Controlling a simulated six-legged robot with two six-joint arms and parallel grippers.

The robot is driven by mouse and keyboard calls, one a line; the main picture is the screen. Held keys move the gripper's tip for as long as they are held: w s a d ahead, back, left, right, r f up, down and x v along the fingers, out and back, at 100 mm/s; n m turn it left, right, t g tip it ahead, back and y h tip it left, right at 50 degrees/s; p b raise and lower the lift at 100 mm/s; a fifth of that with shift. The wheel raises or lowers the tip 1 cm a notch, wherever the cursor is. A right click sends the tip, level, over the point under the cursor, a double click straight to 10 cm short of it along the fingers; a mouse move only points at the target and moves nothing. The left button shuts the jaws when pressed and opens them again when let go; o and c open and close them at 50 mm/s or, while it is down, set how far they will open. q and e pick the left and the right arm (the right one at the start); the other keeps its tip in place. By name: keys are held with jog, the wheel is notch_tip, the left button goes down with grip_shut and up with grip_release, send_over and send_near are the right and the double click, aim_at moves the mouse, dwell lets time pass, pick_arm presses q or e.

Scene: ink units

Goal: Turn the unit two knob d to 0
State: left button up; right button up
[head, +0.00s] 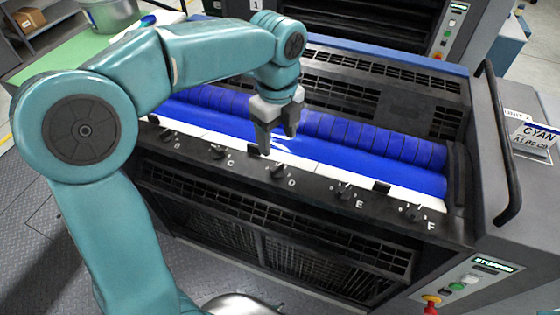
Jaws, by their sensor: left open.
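Knob d (278,171) is a small dark knob on the black front rail, beside a white letter D. It is the middle one in a row lettered B to F. Its pointer is too small to read. My left gripper (278,143) is grey and points downward just above and behind knob d, over the blue ink roller and its white strip. Its two fingers are apart with nothing between them, and it does not appear to touch the knob. My right gripper is not in view.
Knob C (218,152) and knob E (343,191) flank knob d. A blue ink roller (375,172) lies behind the rail. A black handle bar (501,150) rises at right near the CYAN sign (537,134). A red stop button (431,300) is at lower right.

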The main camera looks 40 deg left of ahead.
aim_at(277, 166)
pick_arm(q)
notch_tip(277, 166, down, 9)
jog(key=shift+s+f, duration=0.15)
jog(key=shift+c, duration=0.3)
jog(key=c, duration=1)
